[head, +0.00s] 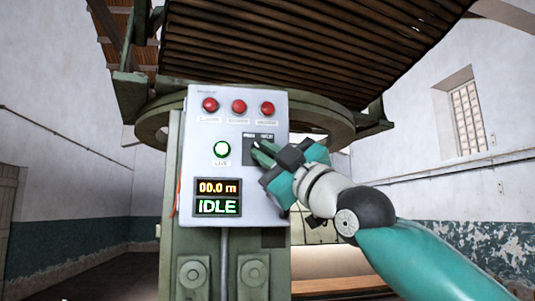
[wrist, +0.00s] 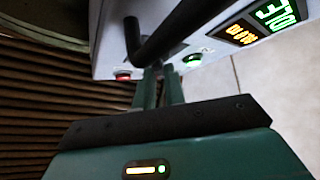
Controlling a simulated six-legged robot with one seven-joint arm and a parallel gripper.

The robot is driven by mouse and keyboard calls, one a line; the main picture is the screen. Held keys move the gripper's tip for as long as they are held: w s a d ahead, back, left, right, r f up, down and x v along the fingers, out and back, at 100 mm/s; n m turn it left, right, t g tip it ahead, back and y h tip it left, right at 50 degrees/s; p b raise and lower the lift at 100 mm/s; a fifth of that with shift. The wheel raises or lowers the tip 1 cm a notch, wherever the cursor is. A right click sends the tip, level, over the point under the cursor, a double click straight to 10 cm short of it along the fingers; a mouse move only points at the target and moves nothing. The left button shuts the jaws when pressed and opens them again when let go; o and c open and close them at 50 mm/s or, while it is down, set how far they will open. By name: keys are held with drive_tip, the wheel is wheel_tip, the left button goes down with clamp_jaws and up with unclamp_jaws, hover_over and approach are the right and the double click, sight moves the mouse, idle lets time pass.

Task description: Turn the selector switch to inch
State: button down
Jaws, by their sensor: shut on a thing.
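The selector switch (head: 250,147) sits on a dark plate at the right of the grey control panel (head: 232,170). Small labels stand above the plate, too small to read surely. My gripper (head: 263,153) reaches in from the right, its green fingers at the switch and covering much of it. The handle's exact pointing is hard to tell. The display (head: 217,207) reads IDLE, with 00.0 m above it.
Three red buttons (head: 239,107) line the panel's top. A lit green button (head: 222,149), labelled LIVE, is left of the switch. A green round frame and dark slatted roll (head: 300,50) overhang the panel. Open room lies to the right.

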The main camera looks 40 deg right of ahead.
drive_tip(key=shift+f+m+h, duration=0.1)
drive_tip(key=shift+m+h, duration=0.2)
drive_tip(key=shift+h, duration=0.1)
drive_tip(key=shift+w+a+m+g+h, duration=0.25)
drive_tip(key=shift+m+g+h, duration=2.95)
drive_tip(key=shift+m, duration=2.55)
drive_tip(key=shift+w+a+m+g+h, duration=0.25)
drive_tip(key=shift+m+g+h, duration=1.95)
drive_tip(key=shift+m+h, duration=2.75)
drive_tip(key=shift+w+a+m+g+h, duration=0.25)
drive_tip(key=shift+m+g+h, duration=2.5)
drive_tip(key=shift+m, duration=3.85)
drive_tip(key=shift+s, duration=0.1)
drive_tip(key=c, duration=1.5)
unclamp_jaws()
drive_tip(key=shift+o, duration=0.2)
drive_tip(key=shift+a, duration=0.1)
